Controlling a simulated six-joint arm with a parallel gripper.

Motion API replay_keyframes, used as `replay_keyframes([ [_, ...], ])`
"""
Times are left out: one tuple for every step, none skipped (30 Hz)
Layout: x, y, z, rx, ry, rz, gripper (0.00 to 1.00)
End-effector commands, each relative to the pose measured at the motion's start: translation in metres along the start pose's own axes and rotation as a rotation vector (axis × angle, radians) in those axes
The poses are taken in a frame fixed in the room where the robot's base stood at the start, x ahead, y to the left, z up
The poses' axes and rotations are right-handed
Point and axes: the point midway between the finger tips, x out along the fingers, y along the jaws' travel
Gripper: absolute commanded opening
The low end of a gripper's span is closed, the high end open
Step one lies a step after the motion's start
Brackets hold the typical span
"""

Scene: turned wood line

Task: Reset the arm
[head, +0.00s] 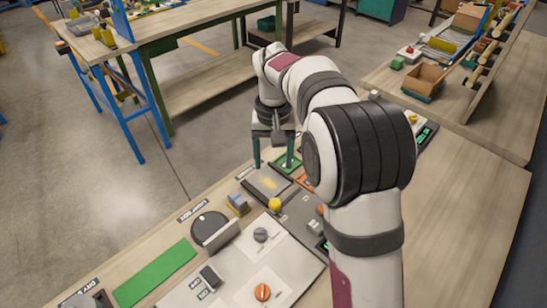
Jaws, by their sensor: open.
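My gripper (275,164) is in the head view, at the end of my white and black arm. Its two green fingers point down and stand apart, with nothing seen between them. It is over the far part of the bench (450,240), above or beside a small green-edged panel (288,163). Whether the fingertips touch anything I cannot tell. My arm hides part of the bench behind it.
Near my gripper are a dark tray (267,182), a yellow knob (275,204) and a grey-yellow block (237,203). The bench's right side is clear.

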Motion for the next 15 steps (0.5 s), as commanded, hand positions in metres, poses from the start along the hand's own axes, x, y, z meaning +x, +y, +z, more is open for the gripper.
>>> replay_keyframes([
  [0.000, 0.000, 0.000, 0.000, 0.000, 0.000, 0.71],
  [0.000, 0.000, 0.000, 0.000, 0.000, 0.000, 0.71],
  [0.000, 0.000, 0.000, 0.000, 0.000, 0.000, 0.71],
  [0.000, 0.000, 0.000, 0.000, 0.000, 0.000, 0.71],
  [0.000, 0.000, 0.000, 0.000, 0.000, 0.000, 0.71],
  [-0.001, 0.001, 0.001, 0.003, 0.000, -0.001, 0.71],
  [-0.003, 0.002, 0.005, 0.009, -0.001, -0.003, 0.71],
  [-0.009, 0.005, 0.011, 0.021, -0.001, -0.007, 0.71],
  [-0.018, 0.012, 0.027, 0.048, -0.003, -0.016, 0.71],
  [-0.027, 0.019, 0.044, 0.074, -0.005, -0.024, 0.71],
  [-0.036, 0.026, 0.064, 0.107, -0.007, -0.034, 0.71],
  [-0.046, 0.036, 0.096, 0.156, -0.012, -0.050, 0.71],
  [-0.051, 0.043, 0.122, 0.194, -0.016, -0.061, 0.71],
  [-0.053, 0.049, 0.147, 0.231, -0.020, -0.073, 0.71],
  [-0.053, 0.055, 0.180, 0.280, -0.026, -0.088, 0.71],
])
